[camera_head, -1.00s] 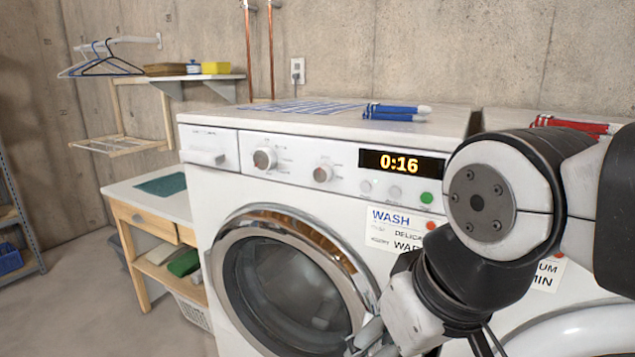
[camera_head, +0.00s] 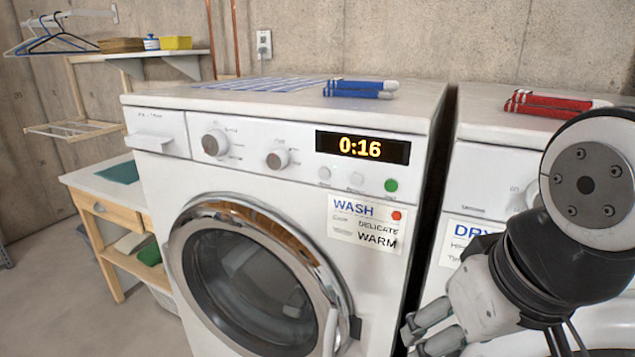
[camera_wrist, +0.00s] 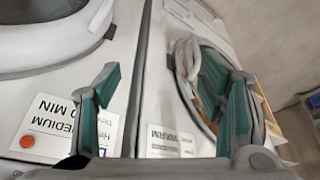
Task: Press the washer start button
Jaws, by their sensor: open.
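The white washer (camera_head: 230,165) stands in the middle of the head view, its round door (camera_head: 250,275) closed. Its display (camera_head: 362,147) reads 0:16. Below the display are two pale buttons and a green button (camera_head: 391,186) at the right; I cannot read the marking under the green one. Two knobs are to the left. My gripper (camera_head: 428,333) is low at the right of the head view, well below the green button and apart from it. In the wrist view my gripper (camera_wrist: 172,92) is open, with nothing between its green-padded fingers.
A dryer (camera_head: 480,190) stands to the right, partly hidden by my arm. A WASH card (camera_head: 366,222) with a red dot is on the washer front. Blue rolled items (camera_head: 360,88) and red ones (camera_head: 555,103) lie on top. A wooden table (camera_head: 105,205) is at left.

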